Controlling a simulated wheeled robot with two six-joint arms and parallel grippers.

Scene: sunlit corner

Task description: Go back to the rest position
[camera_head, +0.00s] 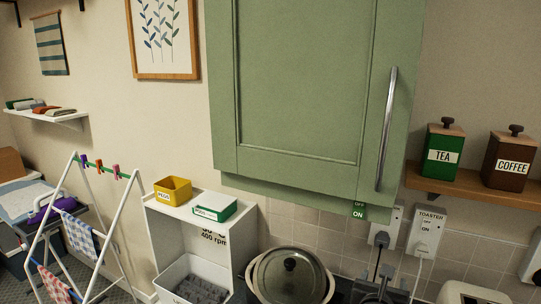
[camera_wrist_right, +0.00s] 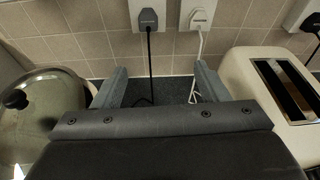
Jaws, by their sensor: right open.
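My right gripper (camera_head: 384,289) is at the bottom edge of the head view, in front of the tiled wall and below the sockets. In the right wrist view my right gripper (camera_wrist_right: 160,84) has its two fingers spread wide, with nothing between them. Past the fingers are a dark worktop (camera_wrist_right: 172,92) and two hanging cables. My left gripper is not in either view.
A lidded pot (camera_head: 290,274) stands left of my right gripper and a cream toaster (camera_head: 472,293) stands right. A green cupboard (camera_head: 295,85) hangs above. Plugs (camera_head: 381,240) sit in wall sockets behind. A white drying rack (camera_head: 60,220) is far left.

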